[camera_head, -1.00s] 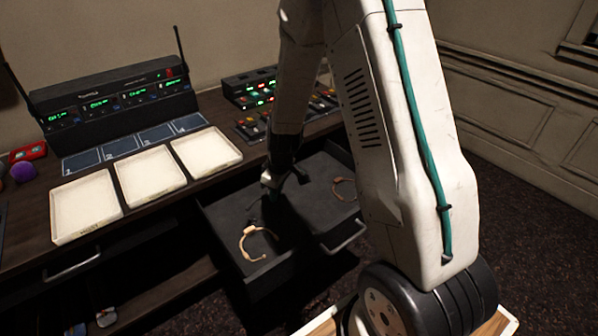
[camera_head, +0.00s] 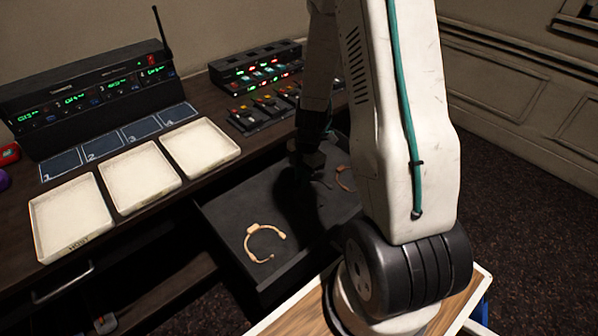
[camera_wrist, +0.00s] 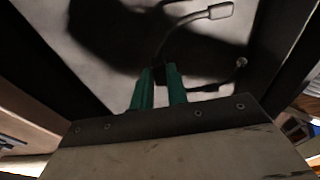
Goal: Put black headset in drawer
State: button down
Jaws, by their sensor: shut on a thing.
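My gripper (camera_wrist: 160,78) has green fingers and is shut on a thin dark headset, the black headset (camera_wrist: 221,11), whose curved band runs between the fingertips in the wrist view. The open drawer (camera_head: 229,212) has a dark floor and sits under the desk. In the head view my gripper (camera_head: 306,172) is low inside or just over the drawer, in shadow, and the headset is hard to make out there. From these frames I cannot tell whether the headset touches the drawer floor.
A tan headset (camera_head: 252,226) lies in the front left part of the drawer. Another tan one (camera_head: 342,178) lies further right, partly behind my arm. White trays (camera_head: 140,178), a radio unit (camera_head: 85,95) and a mixer (camera_head: 260,70) stand on the desk.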

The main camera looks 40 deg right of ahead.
aim_at(301, 199)
jog(key=shift+f, duration=2.75)
jog(key=shift+f, duration=0.65)
jog(key=c, duration=0.9)
grip_release()
jog(key=shift+r, duration=3.5)
